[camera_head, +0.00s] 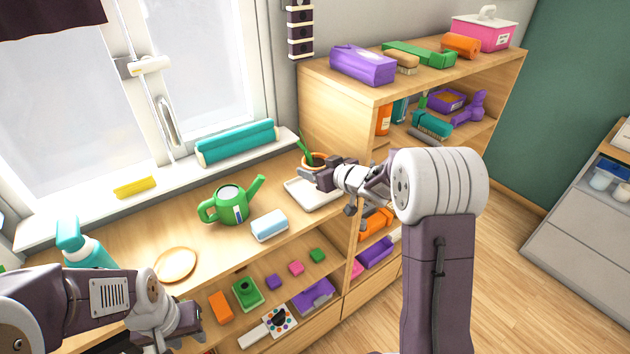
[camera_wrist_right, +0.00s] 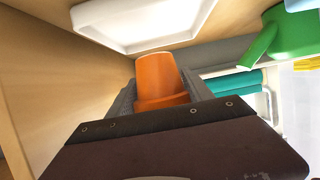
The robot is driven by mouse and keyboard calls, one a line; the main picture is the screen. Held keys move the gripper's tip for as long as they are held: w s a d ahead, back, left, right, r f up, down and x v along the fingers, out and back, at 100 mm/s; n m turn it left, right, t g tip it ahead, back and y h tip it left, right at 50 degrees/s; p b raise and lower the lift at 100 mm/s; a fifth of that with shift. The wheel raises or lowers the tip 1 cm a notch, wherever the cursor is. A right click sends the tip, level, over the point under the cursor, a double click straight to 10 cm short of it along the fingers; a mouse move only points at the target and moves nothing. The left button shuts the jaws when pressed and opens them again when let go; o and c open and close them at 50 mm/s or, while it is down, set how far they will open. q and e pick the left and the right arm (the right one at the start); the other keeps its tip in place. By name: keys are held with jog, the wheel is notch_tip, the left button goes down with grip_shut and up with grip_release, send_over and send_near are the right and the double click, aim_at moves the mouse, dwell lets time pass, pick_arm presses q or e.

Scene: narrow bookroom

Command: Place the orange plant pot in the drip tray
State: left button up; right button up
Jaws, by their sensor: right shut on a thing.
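The orange plant pot (camera_head: 315,157) shows as a rim with dark soil and a green stem, partly hidden by my right gripper (camera_head: 325,177). In the right wrist view the pot (camera_wrist_right: 160,80) sits between the two fingers of my right gripper (camera_wrist_right: 160,97), which is shut on it. The white drip tray (camera_head: 303,193) lies on the wooden top just in front of and below the pot in the picture; it also shows in the right wrist view (camera_wrist_right: 135,42), apart from the pot. My left gripper (camera_head: 182,327) is low at the left; its fingers are unclear.
A green watering can (camera_head: 230,205) and a light blue item (camera_head: 269,226) stand left of the tray. A teal roll (camera_head: 236,142) lies on the windowsill. A taller shelf (camera_head: 330,100) rises behind and right of the tray. A round wooden disc (camera_head: 177,264) lies near the left arm.

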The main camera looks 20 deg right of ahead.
jog(key=shift+s+f, duration=0.1)
jog(key=shift+f, duration=0.1)
notch_tip(320, 180, down, 3)
jog(key=shift+f+b, duration=0.1)
jog(key=shift+b, duration=0.6)
jog(key=shift+f, duration=0.25)
jog(key=o, duration=1.7)
jog(key=shift+f, duration=0.15)
